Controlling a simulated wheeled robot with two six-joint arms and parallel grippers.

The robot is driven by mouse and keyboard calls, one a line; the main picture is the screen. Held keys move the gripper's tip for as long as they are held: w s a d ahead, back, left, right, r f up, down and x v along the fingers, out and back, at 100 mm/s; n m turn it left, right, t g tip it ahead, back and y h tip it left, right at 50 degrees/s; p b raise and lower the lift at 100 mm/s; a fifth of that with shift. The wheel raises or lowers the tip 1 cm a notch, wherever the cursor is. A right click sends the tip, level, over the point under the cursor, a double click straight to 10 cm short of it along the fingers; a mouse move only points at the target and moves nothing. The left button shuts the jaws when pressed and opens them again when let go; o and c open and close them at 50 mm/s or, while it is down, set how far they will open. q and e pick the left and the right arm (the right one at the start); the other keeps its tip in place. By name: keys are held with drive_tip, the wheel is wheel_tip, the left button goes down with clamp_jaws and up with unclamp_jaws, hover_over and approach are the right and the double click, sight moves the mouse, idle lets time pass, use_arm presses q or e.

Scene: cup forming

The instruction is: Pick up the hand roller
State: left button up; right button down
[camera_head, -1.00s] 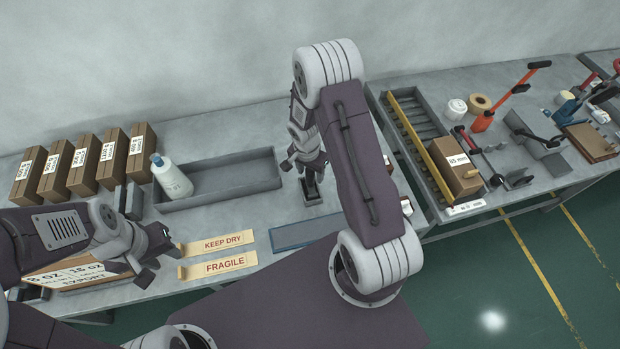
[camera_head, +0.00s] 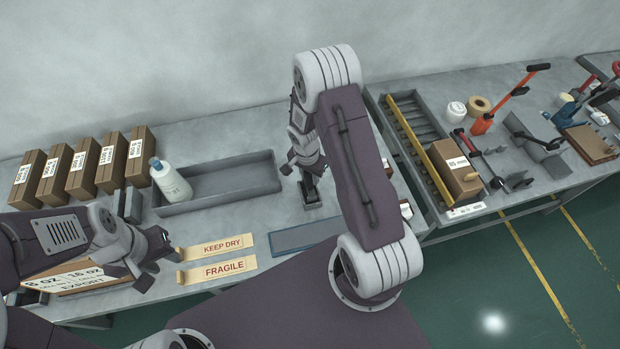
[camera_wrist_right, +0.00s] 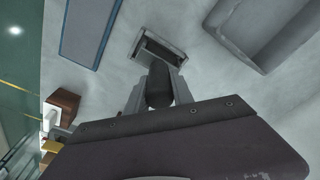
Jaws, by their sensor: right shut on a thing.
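The hand roller (camera_head: 312,199) is a small dark and grey tool on the workbench, right of the grey tray. In the right wrist view, its dark handle (camera_wrist_right: 159,86) lies between my fingers and its grey frame (camera_wrist_right: 158,47) extends beyond them. My right gripper (camera_head: 311,180) points down at it and is shut on the handle; its fingers also show in the right wrist view (camera_wrist_right: 158,98). The head view only partly shows the roller behind the gripper. My left gripper (camera_head: 162,262) is open and empty, near the label strips.
The grey tray (camera_head: 235,183) has a white bottle (camera_head: 172,182) at its left end. Several brown boxes (camera_head: 83,172) stand at the back left. The KEEP DRY strip (camera_head: 222,246), FRAGILE strip (camera_head: 224,269) and blue-edged plate (camera_head: 303,236) lie in front. A roller conveyor (camera_head: 415,138) stands right.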

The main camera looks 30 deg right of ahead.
wheel_tip(320, 180, up, 3)
drive_tip(key=shift+w+r, duration=0.1)
drive_tip(key=s+r+b, duration=0.1)
drive_tip(key=s+r, duration=0.2)
drive_tip(key=s, duration=0.3)
drive_tip(key=s+a+r+b, duration=0.1)
drive_tip(key=s+r, duration=0.3)
drive_tip(key=s, duration=0.1)
drive_tip(key=shift+s+a, duration=0.2)
drive_tip(key=shift+s, duration=0.2)
